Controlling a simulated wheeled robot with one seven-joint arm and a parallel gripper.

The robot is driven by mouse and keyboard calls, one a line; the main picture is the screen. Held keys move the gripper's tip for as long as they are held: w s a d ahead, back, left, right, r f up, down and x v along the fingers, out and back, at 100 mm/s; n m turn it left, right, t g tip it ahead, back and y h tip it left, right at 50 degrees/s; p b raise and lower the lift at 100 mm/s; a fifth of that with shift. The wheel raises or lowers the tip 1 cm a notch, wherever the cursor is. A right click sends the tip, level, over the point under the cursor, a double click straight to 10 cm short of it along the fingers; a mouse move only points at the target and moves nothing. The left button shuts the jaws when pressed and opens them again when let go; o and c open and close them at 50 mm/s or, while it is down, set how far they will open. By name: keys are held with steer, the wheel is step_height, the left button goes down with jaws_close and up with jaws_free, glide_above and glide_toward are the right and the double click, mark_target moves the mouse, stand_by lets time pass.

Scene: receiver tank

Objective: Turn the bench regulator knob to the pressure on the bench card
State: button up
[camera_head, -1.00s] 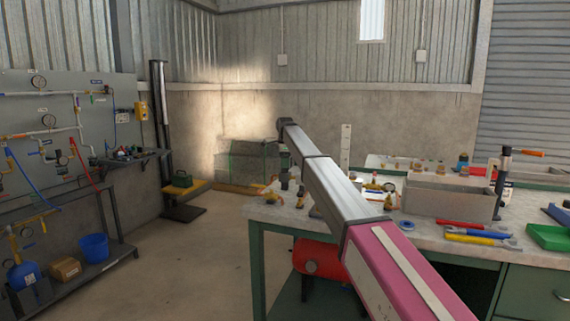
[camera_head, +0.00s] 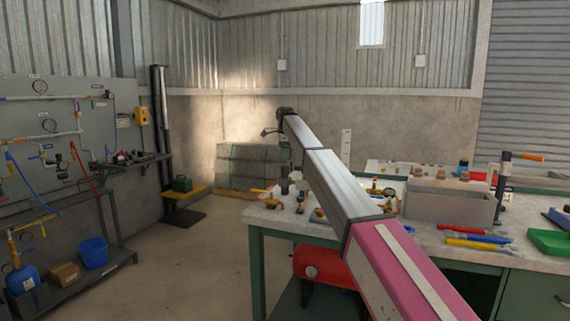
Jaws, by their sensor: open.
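The workbench (camera_head: 425,234) has a pale top and green legs. Small brass-coloured fittings (camera_head: 375,188) stand on it beside my arm; which one is the bench regulator, and where its knob is, I cannot tell. A narrow white upright plate (camera_head: 346,144) stands at the back of the bench; I cannot read it or tell whether it is the bench card. My gripper (camera_head: 267,132) is small and dark at the far end of my arm, above and beyond the bench's left end. It is open, points left and touches nothing visible. My arm hides part of the bench top.
A grey bin (camera_head: 449,204), pliers-like tools (camera_head: 478,237) and a green tray (camera_head: 550,242) occupy the bench's right. A red tank (camera_head: 325,264) sits beneath. The floor between is clear.

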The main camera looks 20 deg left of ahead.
mark_target(285, 166)
steer(key=shift+s+r, duration=0.1)
steer(key=shift+r, duration=1.9)
